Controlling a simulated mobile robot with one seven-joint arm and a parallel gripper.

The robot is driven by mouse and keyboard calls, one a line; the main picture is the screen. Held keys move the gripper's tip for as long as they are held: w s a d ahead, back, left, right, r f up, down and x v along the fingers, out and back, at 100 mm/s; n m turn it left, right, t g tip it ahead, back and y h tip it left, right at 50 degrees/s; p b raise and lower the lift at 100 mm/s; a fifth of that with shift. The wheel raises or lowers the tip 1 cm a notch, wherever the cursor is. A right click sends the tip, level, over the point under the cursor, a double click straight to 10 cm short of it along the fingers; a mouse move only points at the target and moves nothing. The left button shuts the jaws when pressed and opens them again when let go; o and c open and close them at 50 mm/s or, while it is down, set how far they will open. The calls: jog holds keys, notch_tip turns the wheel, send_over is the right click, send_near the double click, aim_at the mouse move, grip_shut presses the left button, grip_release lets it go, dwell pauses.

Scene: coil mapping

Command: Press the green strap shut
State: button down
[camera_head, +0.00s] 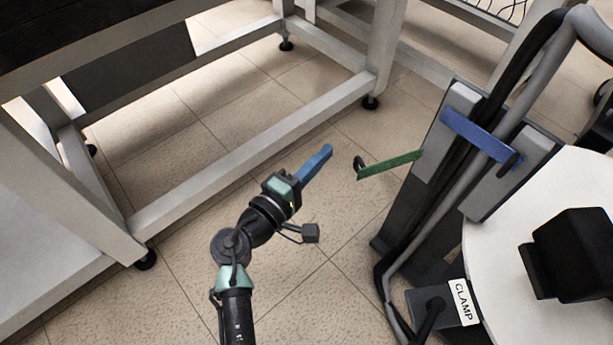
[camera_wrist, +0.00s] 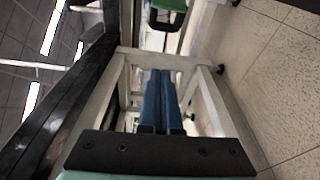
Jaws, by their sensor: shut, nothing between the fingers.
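The green strap (camera_head: 390,164) sticks out from the grey upright panel toward the left, with a black loop at its free end. It stands open, away from the cables. In the wrist view the green strap (camera_wrist: 169,4) shows at the top edge, with the black loop below it. My gripper (camera_head: 328,149) has blue fingers pressed together and empty. It is left of the strap's free end, apart from it, pointing up and right. In the wrist view my gripper (camera_wrist: 161,72) points toward the loop.
A blue strap (camera_head: 480,137) lies across the black and grey cables (camera_head: 455,185) on the panel. A box labelled CLAMP (camera_head: 445,305) sits below, beside a round white top (camera_head: 530,230) bearing a black block (camera_head: 575,255). A grey table frame (camera_head: 250,135) stands left. Tiled floor lies between.

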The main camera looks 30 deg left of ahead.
jog(key=shift+w+d+r+b, duration=0.1)
jog(key=shift+d+b, duration=0.2)
jog(key=shift+d, duration=0.7)
jog(key=shift+w+d+r+b, duration=0.1)
jog(key=shift+d+b, duration=0.2)
jog(key=shift+d, duration=0.65)
jog(key=shift+d+f, duration=0.1)
jog(key=shift+s+d+n+y+p, duration=0.3)
jog(key=shift+s+n+y, duration=0.1)
jog(key=shift+y, duration=0.3)
